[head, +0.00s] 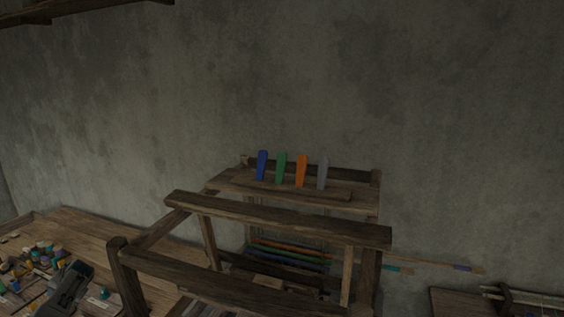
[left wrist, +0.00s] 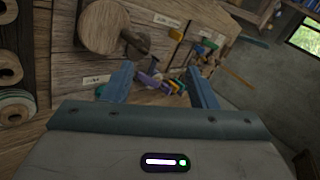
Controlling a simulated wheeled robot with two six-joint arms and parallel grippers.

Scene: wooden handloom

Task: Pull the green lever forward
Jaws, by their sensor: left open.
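The green lever (head: 281,167) stands upright on the top beam of the wooden loom (head: 280,215) in the head view. It is second from the left in a row, between a blue lever (head: 262,165) and an orange lever (head: 302,170), with a grey lever (head: 322,173) at the right end. My left gripper (head: 84,268) is low at the left in the head view, well away from the levers. In the left wrist view the left gripper (left wrist: 162,82) is open, with nothing clearly between its fingers. My right gripper is not in view.
A wooden table (head: 90,232) at the left carries many small coloured items (head: 35,262). The loom's front frame bars (head: 275,219) stand before the levers. A second table (head: 500,303) is at the lower right. A grey wall rises behind.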

